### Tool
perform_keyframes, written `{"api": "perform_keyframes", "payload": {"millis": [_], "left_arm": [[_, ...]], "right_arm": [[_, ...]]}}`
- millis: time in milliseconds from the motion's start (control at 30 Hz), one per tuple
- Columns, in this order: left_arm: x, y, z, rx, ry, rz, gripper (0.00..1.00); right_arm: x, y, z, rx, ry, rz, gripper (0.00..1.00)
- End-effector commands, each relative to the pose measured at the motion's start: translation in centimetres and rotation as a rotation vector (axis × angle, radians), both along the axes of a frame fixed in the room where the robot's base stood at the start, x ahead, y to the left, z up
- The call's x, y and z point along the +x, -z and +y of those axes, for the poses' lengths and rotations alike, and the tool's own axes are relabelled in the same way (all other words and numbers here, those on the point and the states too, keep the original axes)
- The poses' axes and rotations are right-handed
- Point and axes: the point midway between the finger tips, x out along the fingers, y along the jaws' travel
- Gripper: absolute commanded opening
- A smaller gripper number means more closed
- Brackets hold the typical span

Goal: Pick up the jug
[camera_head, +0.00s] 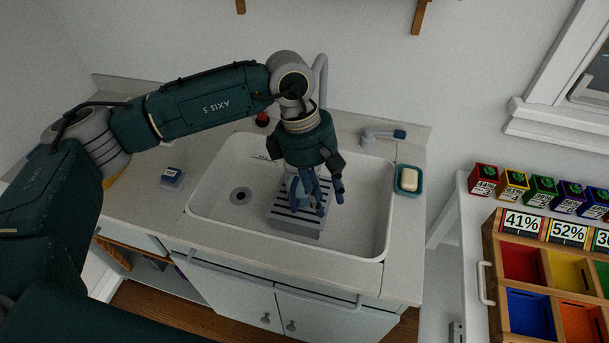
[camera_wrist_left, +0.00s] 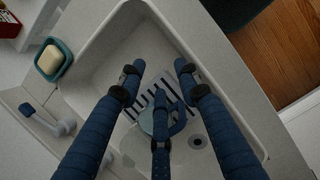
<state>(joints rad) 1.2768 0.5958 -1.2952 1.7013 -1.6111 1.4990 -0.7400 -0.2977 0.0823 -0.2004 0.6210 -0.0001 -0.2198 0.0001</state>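The jug, pale blue-grey, stands in the sink on a striped grey rack (camera_head: 298,226). In the head view it is mostly hidden behind my left gripper (camera_head: 318,200). In the left wrist view part of the jug (camera_wrist_left: 147,122) and what looks like its curved handle show below the fingers of my left gripper (camera_wrist_left: 160,76). The blue fingers are spread apart and point down over the rack. The gripper is open; I cannot tell whether any finger touches the jug. My right gripper is in neither view.
The white sink (camera_head: 362,232) surrounds the rack, with a drain to its left. A faucet rises behind my left wrist. A soap dish (camera_head: 408,180) and a grey dispenser (camera_head: 383,135) stand on the counter to the right. A blue-topped block (camera_head: 172,176) is at left.

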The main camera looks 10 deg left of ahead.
Motion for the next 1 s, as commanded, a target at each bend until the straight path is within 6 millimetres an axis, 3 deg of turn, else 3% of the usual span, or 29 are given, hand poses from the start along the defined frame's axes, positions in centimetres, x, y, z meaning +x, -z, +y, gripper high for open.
{"api": "perform_keyframes", "payload": {"millis": [33,100,233,500,667,900,1000], "left_arm": [[1.3,-0.4,3.0,0.094,0.001,-0.029,0.33],[2.1,-0.8,5.9,0.189,0.002,-0.047,0.33],[2.8,-1.0,8.5,0.271,0.001,-0.057,0.33],[2.7,2.9,8.6,0.277,0.0,-0.055,0.33],[2.7,4.2,8.5,0.275,0.001,-0.057,0.33],[2.6,6.9,7.9,0.274,0.002,-0.054,0.33],[2.7,8.5,8.0,0.274,0.0,-0.056,0.33]], "right_arm": [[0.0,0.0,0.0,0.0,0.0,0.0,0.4],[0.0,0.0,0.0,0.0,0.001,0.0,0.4],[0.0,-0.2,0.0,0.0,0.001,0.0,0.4],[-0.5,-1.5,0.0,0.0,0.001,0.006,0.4],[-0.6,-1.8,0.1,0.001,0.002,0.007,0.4],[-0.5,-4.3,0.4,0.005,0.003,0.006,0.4],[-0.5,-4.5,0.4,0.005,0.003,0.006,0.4]]}}
